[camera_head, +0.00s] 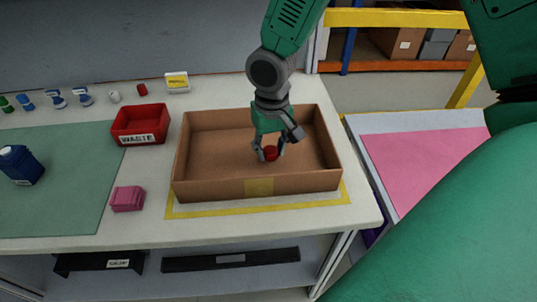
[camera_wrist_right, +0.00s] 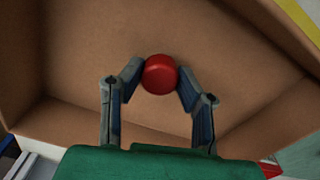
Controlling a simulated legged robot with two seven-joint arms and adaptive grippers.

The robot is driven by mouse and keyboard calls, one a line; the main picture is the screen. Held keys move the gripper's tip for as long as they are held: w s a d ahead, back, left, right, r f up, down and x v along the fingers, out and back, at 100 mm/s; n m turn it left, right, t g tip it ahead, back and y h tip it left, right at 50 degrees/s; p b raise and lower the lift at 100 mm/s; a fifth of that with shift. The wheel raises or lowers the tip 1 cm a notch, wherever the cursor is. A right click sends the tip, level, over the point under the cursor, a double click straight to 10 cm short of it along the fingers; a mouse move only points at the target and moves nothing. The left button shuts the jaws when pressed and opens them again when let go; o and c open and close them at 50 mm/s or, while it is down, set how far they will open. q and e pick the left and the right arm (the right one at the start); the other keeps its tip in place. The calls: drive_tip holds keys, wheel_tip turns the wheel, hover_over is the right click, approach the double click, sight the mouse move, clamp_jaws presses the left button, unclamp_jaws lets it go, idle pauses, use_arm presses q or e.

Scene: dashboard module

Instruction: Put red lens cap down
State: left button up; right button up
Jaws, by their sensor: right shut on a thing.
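The red lens cap (camera_head: 270,153) is between the fingertips of my right gripper (camera_head: 268,152), inside the open brown cardboard box. In the right wrist view the cap (camera_wrist_right: 160,74) shows as a small red round piece, with one fingertip of my right gripper (camera_wrist_right: 160,80) against each side. The gripper is shut on it. The cardboard box (camera_head: 257,186) stands on the white table, and its brown floor fills most of the wrist view. I cannot tell whether the cap touches the box floor. My left gripper is not in view.
A red waste bin (camera_head: 140,124) stands left of the box, with a pink block (camera_head: 127,198) in front of it. A dark blue bottle (camera_head: 20,164) is on the green mat (camera_head: 70,200). Several small items line the table's back edge. The box walls surround my right gripper.

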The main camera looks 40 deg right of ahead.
sight(271, 159)
drive_tip(key=f, duration=0.2)
drive_tip(key=shift+d+f, duration=0.25)
drive_tip(key=shift+f, duration=0.05)
drive_tip(key=shift+a+r, duration=0.15)
drive_tip(key=shift+a, duration=0.7)
drive_tip(key=shift+f, duration=0.3)
drive_tip(key=o, duration=1)
drive_tip(key=shift+d+f, duration=0.1)
drive_tip(key=shift+d, duration=0.15)
drive_tip(key=shift+o, duration=0.5)
drive_tip(key=shift+d+f, duration=0.1)
drive_tip(key=shift+d, duration=0.35)
drive_tip(key=shift+a+r, duration=0.2)
drive_tip(key=shift+r, duration=0.15)
wheel_tip(271, 159, up, 11)
drive_tip(key=shift+r+p, duration=0.1)
drive_tip(key=shift+p, duration=0.7)
drive_tip(key=shift+d+r, duration=0.1)
drive_tip(key=shift+r, duration=0.35)
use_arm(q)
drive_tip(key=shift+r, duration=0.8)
use_arm(e)
drive_tip(key=shift+r, duration=0.15)
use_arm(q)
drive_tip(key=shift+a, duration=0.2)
use_arm(e)
drive_tip(key=shift+a, duration=0.3)
